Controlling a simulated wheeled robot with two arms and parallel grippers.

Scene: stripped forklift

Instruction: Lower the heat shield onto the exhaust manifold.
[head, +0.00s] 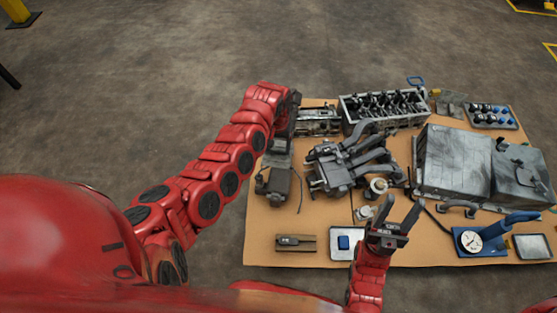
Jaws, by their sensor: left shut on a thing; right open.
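The exhaust manifold (352,158) is a grey casting with several curved pipes, lying in the middle of the table. My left gripper (284,130) is at the table's left edge, left of the manifold, and is shut. A grey, flat-looking piece (277,158), which looks like the heat shield, is directly below its jaws. The arm and gripper hide part of it, and I cannot tell whether it touches the table. The piece is apart from the manifold. My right gripper (400,209) is open and empty near the front of the table, its fingers spread upward in the picture.
An engine block or head (384,110) stands at the back. Large grey metal boxes (453,160) fill the right. A dark unit with a cable (278,184) lies left of the manifold. A blue gauge stand (470,240) and trays (345,243) line the front.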

